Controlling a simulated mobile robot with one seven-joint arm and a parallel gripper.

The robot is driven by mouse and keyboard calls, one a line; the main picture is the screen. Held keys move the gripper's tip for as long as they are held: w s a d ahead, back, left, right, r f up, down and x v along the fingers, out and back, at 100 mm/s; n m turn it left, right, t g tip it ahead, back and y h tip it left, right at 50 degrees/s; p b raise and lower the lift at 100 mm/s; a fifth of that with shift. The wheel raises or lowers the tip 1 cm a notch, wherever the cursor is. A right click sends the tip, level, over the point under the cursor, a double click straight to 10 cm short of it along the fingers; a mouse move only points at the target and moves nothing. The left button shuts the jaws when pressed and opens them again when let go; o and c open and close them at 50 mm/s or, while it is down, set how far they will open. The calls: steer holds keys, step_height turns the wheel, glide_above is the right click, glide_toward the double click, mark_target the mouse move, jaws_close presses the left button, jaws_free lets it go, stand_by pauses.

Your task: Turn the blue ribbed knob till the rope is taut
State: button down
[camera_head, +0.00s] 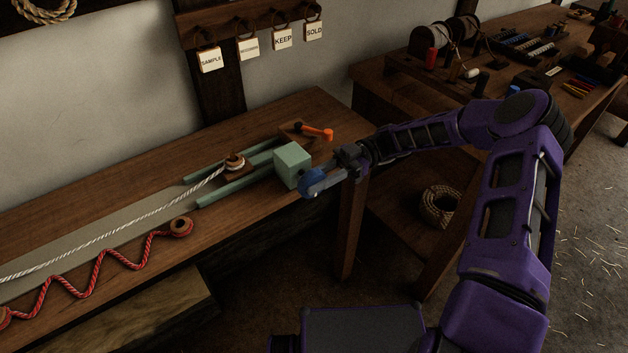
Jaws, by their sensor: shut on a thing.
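The blue ribbed knob (309,183) is on the right side of a pale green block (293,163) at the right end of the bench. My gripper (317,181) is shut on the knob and hides part of it. A white rope (130,230) runs in a nearly straight line from the left edge of the picture up to a wooden spool (235,162) on a small carriage between two green rails (236,188). I cannot tell from this view how tight the rope is.
An orange-handled lever (317,132) stands behind the block. A wavy red rope (100,265) lies along the bench's front, ending at a round wooden piece (181,227). Tags hang from a wall rack (250,22). A coil of rope (440,206) lies low, under my arm.

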steer(key=shift+g+y, duration=0.6)
steer(key=shift+y, duration=0.3)
steer(key=c, duration=0.6)
jaws_free()
steer(key=shift+c, duration=0.2)
steer(key=v, duration=1.2)
steer(key=shift+f, duration=0.2)
